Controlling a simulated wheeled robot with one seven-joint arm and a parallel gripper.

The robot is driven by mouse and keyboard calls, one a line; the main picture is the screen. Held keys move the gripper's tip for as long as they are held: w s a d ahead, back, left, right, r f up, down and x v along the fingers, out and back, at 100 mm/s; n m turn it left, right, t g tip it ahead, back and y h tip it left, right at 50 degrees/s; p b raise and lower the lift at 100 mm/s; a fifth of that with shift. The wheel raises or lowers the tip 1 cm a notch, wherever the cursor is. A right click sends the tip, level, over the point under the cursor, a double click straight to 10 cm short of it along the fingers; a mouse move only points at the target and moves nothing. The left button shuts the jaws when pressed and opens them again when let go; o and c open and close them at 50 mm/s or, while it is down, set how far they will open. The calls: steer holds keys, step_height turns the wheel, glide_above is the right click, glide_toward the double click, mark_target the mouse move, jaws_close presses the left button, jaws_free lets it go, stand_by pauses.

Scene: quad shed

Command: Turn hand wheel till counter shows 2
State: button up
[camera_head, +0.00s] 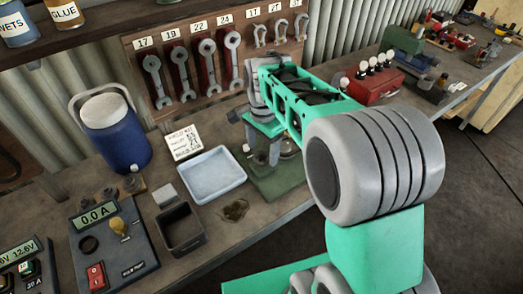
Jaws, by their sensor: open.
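My arm reaches from the lower right across the bench. My gripper (262,148) points down at its far end and is open; its fingers are small and hard to make out. Beneath and around it stands a device with a flat green base (277,185) and grey parts, mostly hidden by my arm and gripper. I cannot make out a hand wheel or a counter reading on it. Whether my fingers touch the device cannot be told.
Left of the device lie a pale tray (206,176), a dark open box (180,229) and a brown stain. A blue jug (117,135), a meter box (113,250) reading 0.0 A and a white card (184,142) stand further left. Wrenches (181,66) hang behind. A red box (378,84) is right.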

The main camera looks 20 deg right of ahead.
steer(key=shift+f, duration=1)
steer(key=c, duration=1.4)
